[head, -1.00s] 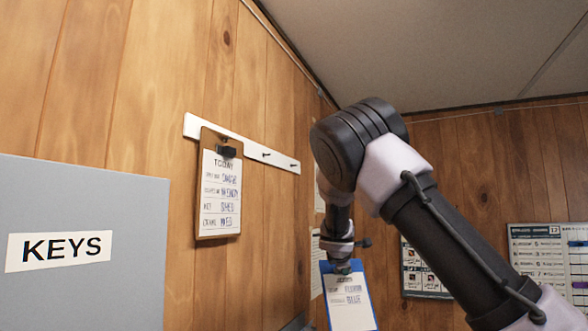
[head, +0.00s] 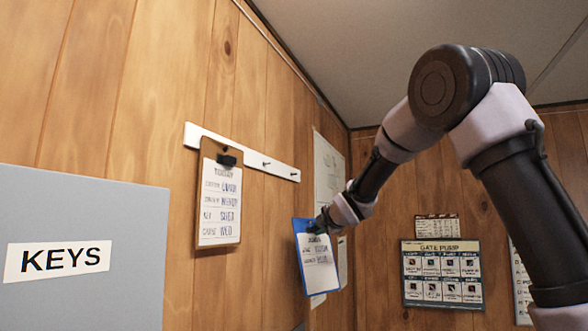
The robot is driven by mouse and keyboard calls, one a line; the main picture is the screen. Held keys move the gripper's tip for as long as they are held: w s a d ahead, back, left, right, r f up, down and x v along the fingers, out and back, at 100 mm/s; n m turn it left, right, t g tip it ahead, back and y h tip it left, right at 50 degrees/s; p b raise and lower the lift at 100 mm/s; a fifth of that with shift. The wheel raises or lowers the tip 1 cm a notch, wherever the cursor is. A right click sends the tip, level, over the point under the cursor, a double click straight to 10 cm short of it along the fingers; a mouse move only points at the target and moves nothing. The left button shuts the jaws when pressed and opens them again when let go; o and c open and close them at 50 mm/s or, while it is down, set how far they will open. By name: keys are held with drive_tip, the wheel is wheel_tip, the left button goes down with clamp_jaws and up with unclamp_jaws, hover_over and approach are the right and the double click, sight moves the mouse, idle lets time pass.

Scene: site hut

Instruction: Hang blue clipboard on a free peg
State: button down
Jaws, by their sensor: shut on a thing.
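The blue clipboard (head: 298,258) with a white written sheet hangs from my gripper (head: 318,226) in the head view, slightly tilted. My gripper is shut on its top edge; the fingertips are small and partly hidden. The clipboard is below and right of the white peg rail (head: 240,151) on the left wooden wall, apart from it. Two bare dark pegs show on the rail, a middle one (head: 266,164) and a right one (head: 293,174). A brown clipboard (head: 219,200) with a written sheet hangs at the rail's left part.
A grey box labelled KEYS (head: 80,255) stands out at the lower left. Pale papers (head: 327,170) are on the wall behind my gripper. A GATE PUMP board (head: 441,273) is on the far wall. The wall below the bare pegs is clear.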

drive_tip(key=s+a+r+n+g+y, duration=0.1)
drive_tip(key=s+a+r+n+y, duration=0.1)
drive_tip(key=s+a+r+y, duration=0.5)
drive_tip(key=s+r+n+g+y, duration=0.1)
drive_tip(key=s+r+n, duration=0.1)
drive_tip(key=s+r, duration=0.6)
drive_tip(key=r+x, duration=0.1)
drive_tip(key=x, duration=0.5)
drive_tip(key=shift+a+r, duration=0.15)
drive_tip(key=shift+a, duration=0.15)
drive_tip(key=shift+w, duration=0.15)
drive_tip(key=shift+d, duration=0.1)
idle(0.7)
drive_tip(key=c, duration=0.7)
unclamp_jaws()
drive_tip(key=shift+d, duration=0.1)
